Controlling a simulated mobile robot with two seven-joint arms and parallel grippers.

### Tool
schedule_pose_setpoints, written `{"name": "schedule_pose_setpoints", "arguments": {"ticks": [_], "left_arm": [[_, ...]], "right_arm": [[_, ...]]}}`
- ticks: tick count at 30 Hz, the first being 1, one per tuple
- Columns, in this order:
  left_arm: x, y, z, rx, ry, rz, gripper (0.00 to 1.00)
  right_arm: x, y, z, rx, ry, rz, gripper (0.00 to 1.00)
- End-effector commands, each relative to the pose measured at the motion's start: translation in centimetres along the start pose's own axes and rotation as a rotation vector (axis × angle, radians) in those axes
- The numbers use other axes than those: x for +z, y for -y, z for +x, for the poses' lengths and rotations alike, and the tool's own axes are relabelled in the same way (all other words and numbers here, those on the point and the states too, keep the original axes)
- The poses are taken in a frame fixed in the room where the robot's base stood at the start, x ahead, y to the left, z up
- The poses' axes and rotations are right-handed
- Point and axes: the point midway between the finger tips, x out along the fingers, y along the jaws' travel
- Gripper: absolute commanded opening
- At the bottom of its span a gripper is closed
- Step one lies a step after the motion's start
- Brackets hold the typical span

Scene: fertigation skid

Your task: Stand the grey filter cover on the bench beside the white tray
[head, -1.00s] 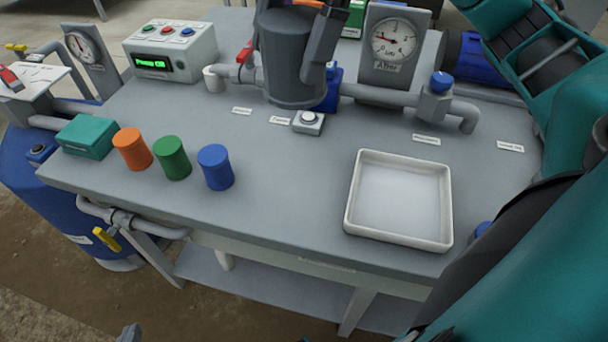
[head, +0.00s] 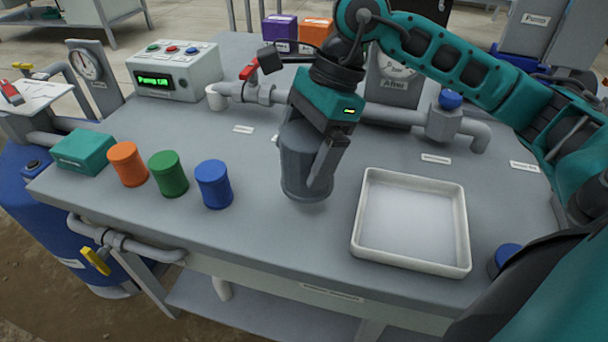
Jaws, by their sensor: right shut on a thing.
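The grey filter cover (head: 300,172) is a dark grey cylinder, roughly upright, just left of the white tray (head: 364,215). My right gripper (head: 308,158) is shut on it from above. One finger shows along the cover's right side; the other is hidden. The cover's bottom is at or just above the bench (head: 255,235); I cannot tell whether it touches. The tray is square, shallow and empty, and a gap of bare bench separates it from the cover. My left gripper is out of view.
Blue (head: 214,185), green (head: 168,173) and orange (head: 127,164) cylinders and a teal box (head: 84,152) stand along the left front. The bench front is clear.

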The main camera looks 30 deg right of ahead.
Motion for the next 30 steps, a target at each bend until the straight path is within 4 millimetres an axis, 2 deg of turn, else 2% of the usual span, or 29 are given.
{"name": "schedule_pose_setpoints", "arguments": {"ticks": [4, 10, 22, 23, 26, 30], "left_arm": [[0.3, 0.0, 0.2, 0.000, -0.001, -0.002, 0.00], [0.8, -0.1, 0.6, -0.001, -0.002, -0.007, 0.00], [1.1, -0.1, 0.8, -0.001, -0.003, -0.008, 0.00], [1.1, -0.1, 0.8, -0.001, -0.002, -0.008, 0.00], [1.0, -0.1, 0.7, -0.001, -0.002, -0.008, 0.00], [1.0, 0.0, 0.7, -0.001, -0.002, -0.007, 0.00]], "right_arm": [[-0.5, 0.0, 1.1, 0.002, -0.001, 0.001, 0.55], [-1.6, 0.0, 3.9, 0.001, 0.000, 0.001, 0.55], [-1.9, 0.0, 4.4, -0.001, 0.000, 0.000, 0.55], [-1.9, 0.0, 4.4, 0.000, 0.000, 0.000, 0.92], [-1.8, 0.0, 4.3, 0.000, 0.000, 0.000, 1.00], [-1.8, 0.0, 4.3, 0.000, 0.000, 0.000, 1.00]]}}
